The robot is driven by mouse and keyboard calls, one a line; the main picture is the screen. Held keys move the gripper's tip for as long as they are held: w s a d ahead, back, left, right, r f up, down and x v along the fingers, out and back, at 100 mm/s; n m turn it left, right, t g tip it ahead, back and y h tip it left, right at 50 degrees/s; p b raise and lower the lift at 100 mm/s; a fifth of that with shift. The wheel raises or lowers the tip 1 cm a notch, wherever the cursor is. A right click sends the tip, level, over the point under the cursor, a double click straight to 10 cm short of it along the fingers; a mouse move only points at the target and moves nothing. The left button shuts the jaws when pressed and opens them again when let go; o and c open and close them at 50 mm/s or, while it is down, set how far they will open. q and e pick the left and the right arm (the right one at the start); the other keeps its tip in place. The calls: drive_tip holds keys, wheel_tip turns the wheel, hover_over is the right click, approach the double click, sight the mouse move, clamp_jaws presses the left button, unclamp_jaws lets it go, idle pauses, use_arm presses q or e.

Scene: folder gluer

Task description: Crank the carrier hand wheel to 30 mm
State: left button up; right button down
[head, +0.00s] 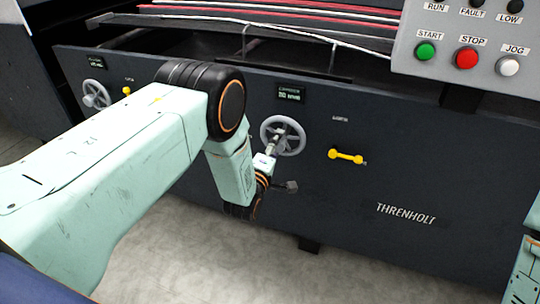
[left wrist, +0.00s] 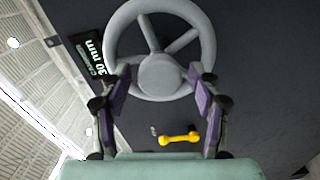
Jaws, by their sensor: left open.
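The carrier hand wheel (head: 303,140) is a grey spoked wheel on the dark machine panel. In the left wrist view the wheel (left wrist: 207,42) fills the upper middle, its hub facing me. My left gripper (head: 281,143) is at the wheel's lower part in the head view. In the left wrist view the left gripper (left wrist: 160,86) is open, its purple-padded fingers on either side of the hub near the lower rim. I cannot tell whether they touch the wheel. The carrier display (head: 290,93) is above the wheel; in the left wrist view the display (left wrist: 91,54) reads 30 mm.
A yellow handle (head: 346,155) sits right of the wheel. Another hand wheel (head: 96,95) with a yellow knob (head: 126,90) beside it is at the left. A button box (head: 445,40) overhangs at upper right. Floor (head: 190,240) is clear below the panel.

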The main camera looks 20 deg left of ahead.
use_arm(q)
drive_tip(key=s, duration=1.1)
drive_tip(key=shift+s+a, duration=0.2)
drive_tip(key=shift+s, duration=0.05)
drive_tip(key=s+a+f+m+g, duration=0.2)
drive_tip(key=s+f+m+g, duration=0.8)
drive_tip(key=s+f, duration=0.4)
drive_tip(key=s+r+m+g, duration=0.1)
drive_tip(key=s+m+g, duration=0.4)
drive_tip(key=s, duration=1.7)
drive_tip(key=g, duration=0.3)
drive_tip(key=shift+a+y, duration=0.3)
drive_tip(key=shift+a, duration=0.1)
